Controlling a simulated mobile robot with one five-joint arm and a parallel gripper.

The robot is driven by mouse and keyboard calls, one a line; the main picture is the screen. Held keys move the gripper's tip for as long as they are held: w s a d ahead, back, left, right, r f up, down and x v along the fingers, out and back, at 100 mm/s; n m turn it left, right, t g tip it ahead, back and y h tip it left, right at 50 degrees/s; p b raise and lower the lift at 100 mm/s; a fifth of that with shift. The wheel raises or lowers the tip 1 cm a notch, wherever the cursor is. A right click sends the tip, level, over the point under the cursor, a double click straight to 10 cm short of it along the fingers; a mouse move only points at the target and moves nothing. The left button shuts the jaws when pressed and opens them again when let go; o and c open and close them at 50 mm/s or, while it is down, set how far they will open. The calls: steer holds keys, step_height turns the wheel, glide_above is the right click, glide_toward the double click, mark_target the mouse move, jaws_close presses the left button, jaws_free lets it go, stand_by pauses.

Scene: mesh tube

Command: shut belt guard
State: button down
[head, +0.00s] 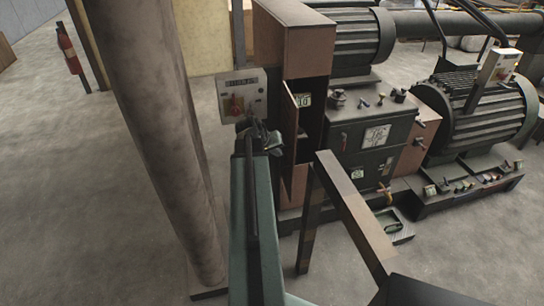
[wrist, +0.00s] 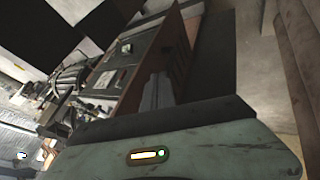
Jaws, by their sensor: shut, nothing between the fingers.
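The belt guard (head: 293,60) is a tall red-brown box beside the motor in the head view. Its narrow door (head: 288,145) stands ajar, with a dark gap to its right and a small label inside. The door seems to be the brown panel (wrist: 172,50) in the wrist view. My gripper (head: 270,140) is shut and empty, just left of the door. Its grey fingers also show against the brown panel in the wrist view (wrist: 157,85). I cannot tell whether they touch it. My arm hides part of the area below.
A switch box (head: 241,95) stands on a post just behind my gripper. A thick pillar (head: 158,130) rises on the left. A dark angled rail (head: 345,205) stands in front of the machine at right. A second motor (head: 478,110) is farther right. The floor between pillar and machine is partly clear.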

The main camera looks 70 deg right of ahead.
mark_target(292, 155)
steer(key=shift+s+d+f, duration=0.25)
steer(key=shift+s+d, duration=0.5)
steer(key=shift+s, duration=0.1)
steer(key=shift+s+d+f, duration=0.2)
steer(key=shift+s+d, duration=0.55)
steer(key=shift+s, duration=0.1)
